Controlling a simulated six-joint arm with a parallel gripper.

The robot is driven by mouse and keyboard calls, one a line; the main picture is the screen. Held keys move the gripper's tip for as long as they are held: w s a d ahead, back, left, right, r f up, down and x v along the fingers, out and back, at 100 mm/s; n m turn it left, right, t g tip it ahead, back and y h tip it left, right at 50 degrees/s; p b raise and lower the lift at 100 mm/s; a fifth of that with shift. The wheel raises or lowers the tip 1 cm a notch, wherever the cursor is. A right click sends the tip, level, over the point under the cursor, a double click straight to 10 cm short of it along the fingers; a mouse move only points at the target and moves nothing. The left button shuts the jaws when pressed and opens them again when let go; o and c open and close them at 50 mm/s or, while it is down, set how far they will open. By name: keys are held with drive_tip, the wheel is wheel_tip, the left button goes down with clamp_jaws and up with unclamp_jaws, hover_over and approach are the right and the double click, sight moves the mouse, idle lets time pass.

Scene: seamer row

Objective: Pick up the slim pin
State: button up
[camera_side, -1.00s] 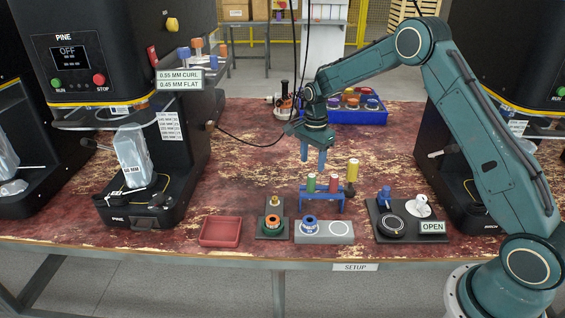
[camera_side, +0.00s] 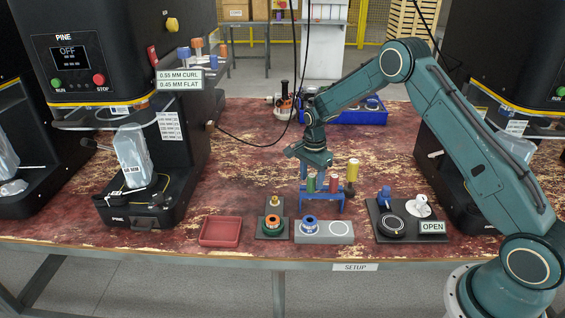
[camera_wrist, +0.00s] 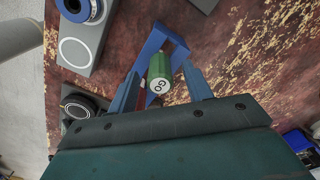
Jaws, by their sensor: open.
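A blue rack (camera_side: 321,197) stands near the front middle of the table. It holds a green-topped pin (camera_side: 311,183) and a red-topped pin (camera_side: 334,184). The green one shows its "GO" end up between my fingers in the wrist view (camera_wrist: 160,75); a little red shows beside it, mostly hidden. Which one is the slim pin I cannot tell for certain. My gripper (camera_side: 313,176) is open and empty, pointing down over the rack, its blue fingers on either side of the green-topped pin. Whether either finger touches it I cannot tell.
A yellow cylinder (camera_side: 352,171) stands close at the rack's right. A blue bin (camera_side: 345,117) stands behind.

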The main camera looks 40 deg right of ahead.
drive_tip(key=shift+f, duration=0.45)
drive_tip(key=c, duration=1)
